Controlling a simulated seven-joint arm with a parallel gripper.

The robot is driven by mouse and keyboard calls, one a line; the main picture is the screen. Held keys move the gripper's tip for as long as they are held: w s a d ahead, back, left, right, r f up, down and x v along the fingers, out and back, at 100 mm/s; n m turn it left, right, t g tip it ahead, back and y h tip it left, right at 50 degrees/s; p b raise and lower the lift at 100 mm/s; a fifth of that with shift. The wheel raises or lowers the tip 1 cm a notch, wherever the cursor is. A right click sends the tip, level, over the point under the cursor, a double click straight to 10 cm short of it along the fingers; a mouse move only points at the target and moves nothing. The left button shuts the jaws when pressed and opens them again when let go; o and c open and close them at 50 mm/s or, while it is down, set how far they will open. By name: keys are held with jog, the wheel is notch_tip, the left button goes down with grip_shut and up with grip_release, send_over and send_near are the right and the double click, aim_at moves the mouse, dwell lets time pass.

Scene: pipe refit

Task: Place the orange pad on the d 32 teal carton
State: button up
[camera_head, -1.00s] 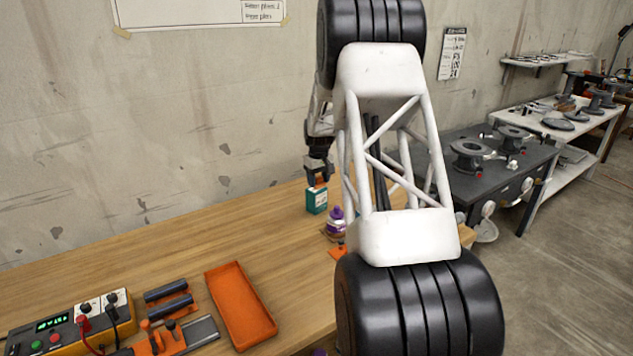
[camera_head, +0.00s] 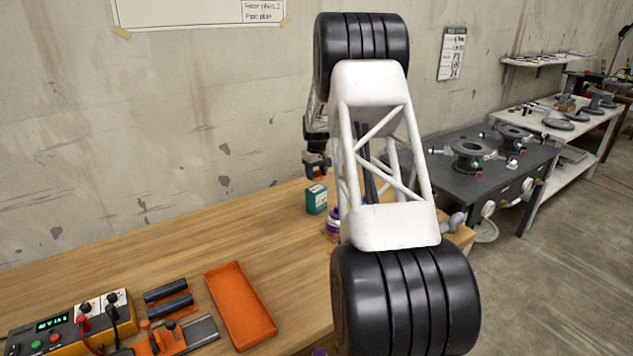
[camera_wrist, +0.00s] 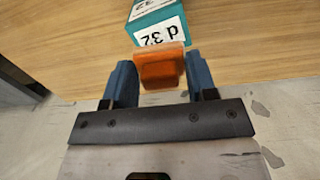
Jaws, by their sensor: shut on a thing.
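The teal carton (camera_head: 316,199) stands upright on the wooden table near its far edge. In the wrist view the carton (camera_wrist: 160,14) shows a white label reading "d 32". My gripper (camera_head: 318,174) is shut on the orange pad, a small block that shows clearly between the blue fingers in the wrist view (camera_wrist: 160,68). In the head view my gripper is above the carton, with a small gap between them. The pad overlaps the label's lower edge in the wrist view. The pad's inner side is hidden by my fingers.
A purple-capped bottle (camera_head: 333,222) stands right of the carton, partly hidden by my arm. An orange tray (camera_head: 240,306), dark cylinders (camera_head: 168,299) and a yellow meter box (camera_head: 70,326) are at the front left. The table left of the carton is clear.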

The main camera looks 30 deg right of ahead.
aim_at(316, 176)
jog(key=shift+f, duration=1.75)
jog(key=shift+f, duration=0.1)
jog(key=o, duration=0.9)
notch_tip(316, 176, up, 12)
jog(key=shift+r, duration=0.15)
